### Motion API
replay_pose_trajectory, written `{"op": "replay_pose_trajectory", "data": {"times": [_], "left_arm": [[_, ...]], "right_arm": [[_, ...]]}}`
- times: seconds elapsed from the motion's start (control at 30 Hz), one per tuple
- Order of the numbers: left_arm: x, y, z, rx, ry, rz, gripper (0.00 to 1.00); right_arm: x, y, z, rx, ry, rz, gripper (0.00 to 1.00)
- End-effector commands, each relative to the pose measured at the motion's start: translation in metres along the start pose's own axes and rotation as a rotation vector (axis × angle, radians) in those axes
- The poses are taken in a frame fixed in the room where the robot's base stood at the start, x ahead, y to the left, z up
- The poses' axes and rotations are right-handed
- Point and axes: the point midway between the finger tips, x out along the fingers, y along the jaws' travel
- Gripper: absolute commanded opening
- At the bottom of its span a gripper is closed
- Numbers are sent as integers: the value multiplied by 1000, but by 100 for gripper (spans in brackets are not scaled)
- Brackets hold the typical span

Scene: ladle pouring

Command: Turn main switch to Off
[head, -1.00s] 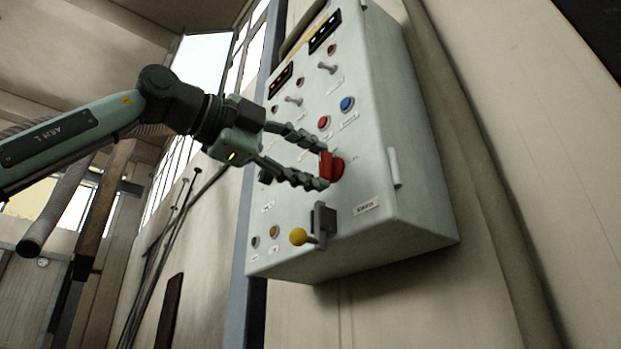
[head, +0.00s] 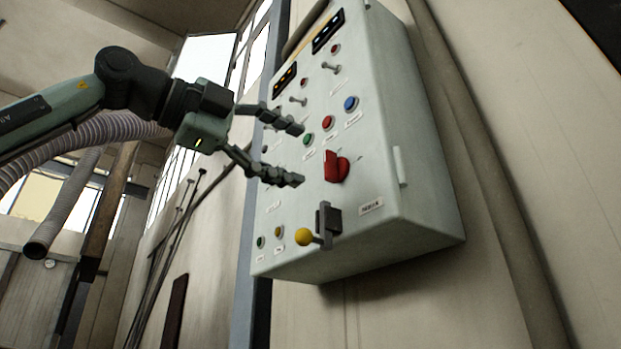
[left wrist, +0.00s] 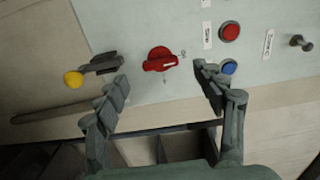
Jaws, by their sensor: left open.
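The red rotary main switch (head: 337,166) sits on the front of the grey control cabinet (head: 418,150). In the left wrist view the red switch (left wrist: 160,60) lies beyond and between the fingertips, its handle roughly level across the picture. My left gripper (head: 300,155) is open and empty, to the left of the switch and clear of it. Its two fingers also show in the left wrist view (left wrist: 160,80), spread apart. My right gripper is not in view.
A lever with a yellow ball (head: 304,237) sticks out below the switch. Red (head: 328,122), blue (head: 351,104) and green (head: 308,139) buttons sit above it, with toggle levers (head: 331,68) higher up. A conduit (head: 480,170) runs down the wall at right.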

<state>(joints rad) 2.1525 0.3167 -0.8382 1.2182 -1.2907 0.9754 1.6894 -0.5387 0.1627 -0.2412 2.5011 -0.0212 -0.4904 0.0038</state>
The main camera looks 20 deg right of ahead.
Motion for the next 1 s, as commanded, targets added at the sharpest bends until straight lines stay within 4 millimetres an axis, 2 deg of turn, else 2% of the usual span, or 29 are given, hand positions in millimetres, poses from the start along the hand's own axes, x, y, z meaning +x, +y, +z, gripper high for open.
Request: {"op": "replay_pose_trajectory", "data": {"times": [0.03, 0.2, 0.4, 1.0], "left_arm": [[-13, 0, 1, 1, -3, -1, 69], [-46, 0, 0, 0, -2, 0, 69], [-66, 0, 0, -1, 0, 1, 69], [-69, 1, 0, -1, 1, 2, 69]], "right_arm": [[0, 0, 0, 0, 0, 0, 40], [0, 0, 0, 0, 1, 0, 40], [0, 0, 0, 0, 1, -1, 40], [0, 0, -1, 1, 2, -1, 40]]}}
